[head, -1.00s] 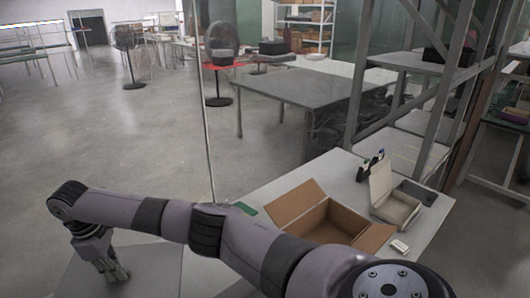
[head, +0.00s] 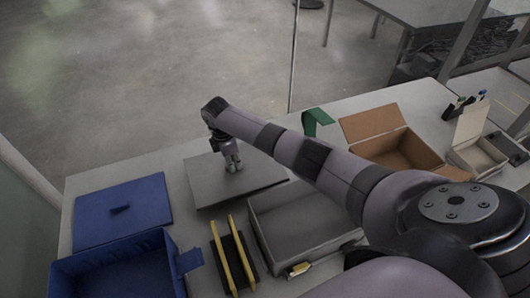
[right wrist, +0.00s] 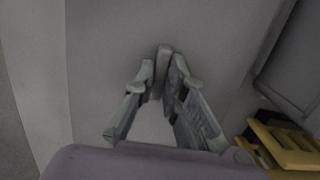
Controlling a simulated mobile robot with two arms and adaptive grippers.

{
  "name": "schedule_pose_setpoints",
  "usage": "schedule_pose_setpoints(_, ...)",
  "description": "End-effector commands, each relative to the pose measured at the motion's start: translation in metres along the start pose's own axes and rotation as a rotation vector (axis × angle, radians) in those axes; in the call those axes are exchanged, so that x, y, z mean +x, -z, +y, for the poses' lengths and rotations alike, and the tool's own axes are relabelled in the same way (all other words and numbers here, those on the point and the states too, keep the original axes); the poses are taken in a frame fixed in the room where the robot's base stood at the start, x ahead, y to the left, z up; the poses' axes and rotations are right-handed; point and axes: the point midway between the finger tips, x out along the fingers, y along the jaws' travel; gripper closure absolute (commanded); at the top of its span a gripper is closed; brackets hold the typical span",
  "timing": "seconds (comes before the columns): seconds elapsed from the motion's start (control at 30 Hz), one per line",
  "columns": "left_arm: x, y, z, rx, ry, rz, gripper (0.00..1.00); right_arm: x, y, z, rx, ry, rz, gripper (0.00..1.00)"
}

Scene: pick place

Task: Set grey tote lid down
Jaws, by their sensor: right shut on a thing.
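The grey tote lid (head: 262,178) is a flat grey panel at the left of the open grey tote (head: 285,238). It looks level, at or just above the white table; I cannot tell whether it touches. My right gripper (head: 233,167) points down over the lid's middle. In the right wrist view its fingers (right wrist: 163,65) are shut on the lid's small upright handle (right wrist: 164,52), with the lid (right wrist: 110,45) spread beneath. My left gripper is not in view.
The blue lid (head: 100,218) and blue bin (head: 100,272) lie at the left. A yellow-and-black object (head: 233,262) stands between the blue bin and grey tote. An open cardboard box (head: 385,150) and a green item (head: 314,121) are farther right. The white table (head: 150,165) is bare behind the blue lid.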

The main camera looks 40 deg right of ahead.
Motion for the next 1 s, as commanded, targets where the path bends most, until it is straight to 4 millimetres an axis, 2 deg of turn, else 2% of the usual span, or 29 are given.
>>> schedule_pose_setpoints(0.03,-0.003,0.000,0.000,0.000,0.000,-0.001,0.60,0.001,-0.016,0.000,0.003,0.000,-0.003,1.00)
schedule_pose_setpoints(0.1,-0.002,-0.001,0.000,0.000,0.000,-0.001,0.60,0.004,-0.034,0.000,0.003,-0.001,-0.002,1.00)
schedule_pose_setpoints(0.2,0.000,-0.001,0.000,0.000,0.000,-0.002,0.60,0.008,-0.056,0.000,0.002,0.000,-0.002,1.00)
schedule_pose_setpoints(0.33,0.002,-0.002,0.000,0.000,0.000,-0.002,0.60,0.010,-0.075,0.000,0.001,-0.001,-0.001,1.00)
schedule_pose_setpoints(0.53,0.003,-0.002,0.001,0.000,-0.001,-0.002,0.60,0.011,-0.086,0.000,0.000,0.000,0.001,1.00)
schedule_pose_setpoints(0.63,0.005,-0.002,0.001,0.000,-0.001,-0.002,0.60,0.013,-0.100,0.000,0.002,0.000,-0.001,1.00)
schedule_pose_setpoints(0.83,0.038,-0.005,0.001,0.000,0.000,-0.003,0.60,0.043,-0.093,0.000,-0.001,-0.001,0.000,1.00)
schedule_pose_setpoints(1.0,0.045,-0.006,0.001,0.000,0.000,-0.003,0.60,0.048,-0.092,0.000,-0.001,-0.002,0.000,1.00)
